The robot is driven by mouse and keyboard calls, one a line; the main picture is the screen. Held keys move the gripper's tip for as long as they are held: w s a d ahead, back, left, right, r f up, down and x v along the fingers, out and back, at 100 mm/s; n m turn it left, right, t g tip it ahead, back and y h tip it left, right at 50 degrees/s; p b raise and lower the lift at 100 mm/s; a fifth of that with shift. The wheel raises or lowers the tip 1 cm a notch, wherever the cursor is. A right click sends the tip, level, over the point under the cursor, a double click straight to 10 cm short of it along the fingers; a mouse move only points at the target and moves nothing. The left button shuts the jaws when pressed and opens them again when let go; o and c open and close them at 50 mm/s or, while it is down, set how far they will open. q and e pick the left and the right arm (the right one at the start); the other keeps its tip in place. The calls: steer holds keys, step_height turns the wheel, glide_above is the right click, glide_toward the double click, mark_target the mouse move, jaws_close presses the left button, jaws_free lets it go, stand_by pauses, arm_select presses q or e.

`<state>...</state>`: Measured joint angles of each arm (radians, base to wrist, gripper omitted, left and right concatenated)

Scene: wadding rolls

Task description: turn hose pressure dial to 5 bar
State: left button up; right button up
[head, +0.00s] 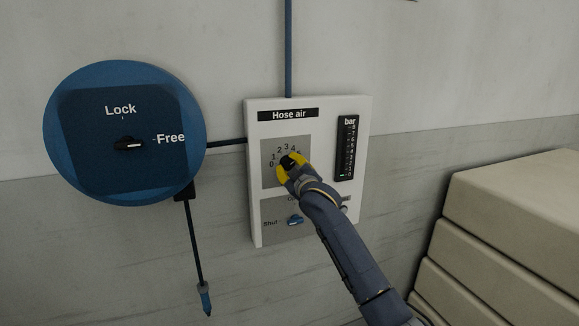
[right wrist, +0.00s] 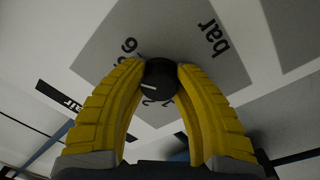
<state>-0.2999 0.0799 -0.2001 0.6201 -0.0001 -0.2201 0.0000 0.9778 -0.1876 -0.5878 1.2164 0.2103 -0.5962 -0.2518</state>
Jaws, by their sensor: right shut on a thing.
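The white Hose air panel (head: 315,105) is on the wall, with a grey dial plate (head: 270,150) numbered from 0 upward. My right gripper (head: 290,168) has its yellow fingers closed around the black dial knob (head: 288,160). In the right wrist view the knob (right wrist: 160,80) sits between both fingertips, and its white pointer line points left. A 6 and the word bar show on the plate there; the numeral at the pointer is hidden by a finger. The black bar gauge (head: 346,148) shows a small light near its bottom. My left gripper is not in view.
Below the dial is a blue valve lever (head: 295,220) beside the word Shut. A round blue Lock/Free reel (head: 124,180) with a black knob (head: 129,144) hangs at left. A hose end (head: 205,298) dangles below it. Stacked cream slabs (head: 515,200) stand at right.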

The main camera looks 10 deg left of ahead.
steer(key=shift+f, duration=0.1)
stand_by(0.4)
steer(key=o, duration=1.3)
steer(key=v, duration=1.2)
